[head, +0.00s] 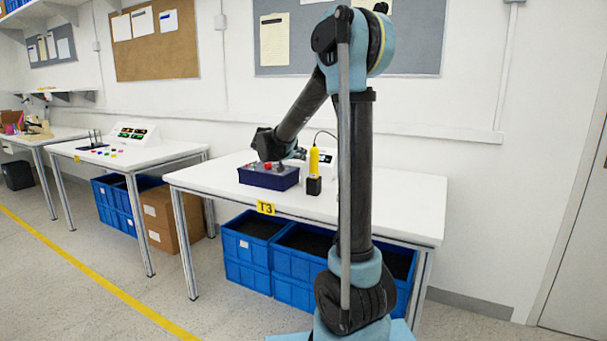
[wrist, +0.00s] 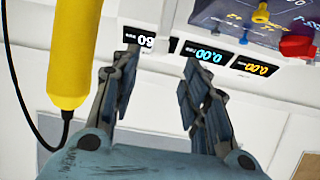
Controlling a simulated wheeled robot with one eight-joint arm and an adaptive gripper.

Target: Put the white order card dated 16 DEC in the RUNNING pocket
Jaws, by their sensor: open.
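I cannot make out a white order card dated 16 DEC or a pocket marked RUNNING in either view. My gripper (wrist: 162,64) is open, with nothing seen between its fingers. In the head view my gripper (head: 278,160) hangs over the dark blue switch box (head: 266,180) on table T3. In the wrist view the fingers point toward a white panel with lit displays (wrist: 209,55); the left finger partly covers one display. White sheets (head: 142,22) hang on the cork board, and a pale yellow sheet (head: 275,40) hangs on the grey board. Their writing is too small to read.
A yellow handheld tool (head: 314,160) stands in a black holder beside the switch box; its yellow body (wrist: 73,50) fills the wrist view's left. Red knob (wrist: 298,47) is at the upper right. Table T3 (head: 400,212) is clear at its right. Blue crates (head: 250,245) sit below.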

